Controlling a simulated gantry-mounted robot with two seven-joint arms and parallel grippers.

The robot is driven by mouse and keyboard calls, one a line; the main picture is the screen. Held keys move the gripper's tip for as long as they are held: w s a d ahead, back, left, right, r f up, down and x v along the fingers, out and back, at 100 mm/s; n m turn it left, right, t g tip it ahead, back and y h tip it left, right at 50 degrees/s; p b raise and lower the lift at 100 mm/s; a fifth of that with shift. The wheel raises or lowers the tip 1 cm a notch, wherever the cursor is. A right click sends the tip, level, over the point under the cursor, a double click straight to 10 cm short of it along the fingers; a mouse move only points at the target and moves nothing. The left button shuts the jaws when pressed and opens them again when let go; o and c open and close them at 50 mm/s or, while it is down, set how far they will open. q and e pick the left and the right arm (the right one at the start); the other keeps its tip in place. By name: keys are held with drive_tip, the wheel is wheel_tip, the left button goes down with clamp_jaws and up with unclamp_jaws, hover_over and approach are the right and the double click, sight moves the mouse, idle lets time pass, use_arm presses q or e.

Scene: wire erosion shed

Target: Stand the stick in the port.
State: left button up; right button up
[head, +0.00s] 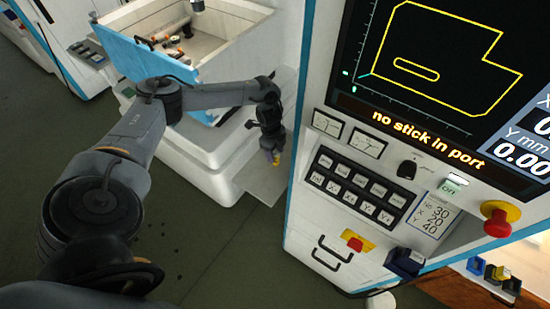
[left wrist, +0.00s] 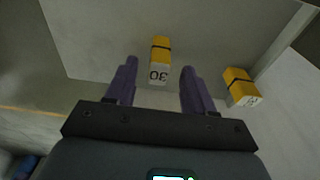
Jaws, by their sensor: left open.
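My left gripper (head: 271,148) is over the pale shelf (head: 262,190) beside the white tank, pointing down. In the left wrist view its two purple fingers (left wrist: 157,85) are apart, and nothing is clamped. A yellow block with a black band and a white end marked 30 (left wrist: 160,62) lies between and just beyond the fingertips. A second yellow and white block (left wrist: 240,88) lies to the right; its marking is unclear. I cannot tell which item is the stick. A dark blue holder (head: 404,262) juts from the machine's lower panel; whether it is the port is unclear. My right gripper is out of view.
The machine's screen (head: 430,125) reads "no stick in port". A card (head: 433,215) lists 30, 20 and 40. A red stop button (head: 498,220) sticks out. Blue and yellow pieces (head: 500,273) stand at lower right. The open tank (head: 215,40) is behind my arm.

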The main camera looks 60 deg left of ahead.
sight(275, 154)
use_arm(q)
drive_tip(key=shift+d+f, duration=0.15)
drive_tip(key=shift+f, duration=1.75)
clamp_jaws()
